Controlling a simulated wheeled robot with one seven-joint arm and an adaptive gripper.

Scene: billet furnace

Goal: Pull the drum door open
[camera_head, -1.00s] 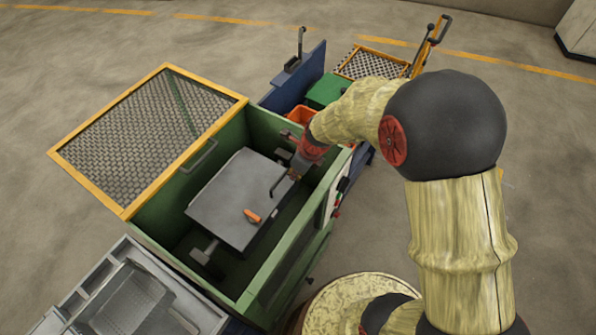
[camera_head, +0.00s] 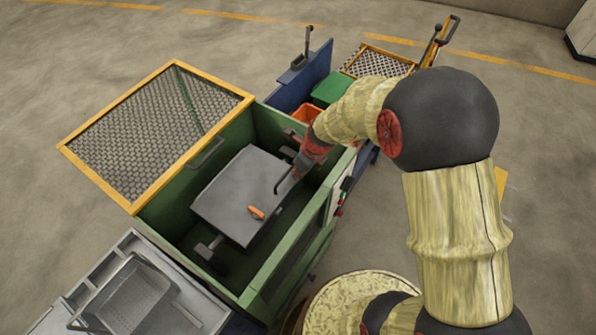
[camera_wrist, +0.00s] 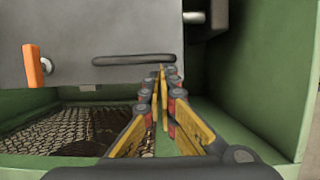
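The drum is a grey box-shaped body inside the green housing, with a flat grey door face (camera_head: 235,205). The face fills the upper left of the wrist view (camera_wrist: 70,30). It has a black bar handle (camera_wrist: 125,61), also visible in the head view (camera_head: 278,183), and an orange latch piece (camera_wrist: 34,66). The face looks closed. My gripper (camera_wrist: 161,74) has its fingertips together at the right end of the handle. Its fingers lie across the bar's direction, and I cannot tell whether they touch it. In the head view my gripper (camera_head: 298,172) reaches down into the housing.
The green housing (camera_head: 165,235) has high walls around the drum. Its yellow-framed mesh lid (camera_head: 150,130) stands open at the left. A wire basket (camera_head: 125,295) sits at lower left. An orange bin (camera_head: 306,113) and green box (camera_head: 330,90) stand behind my arm.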

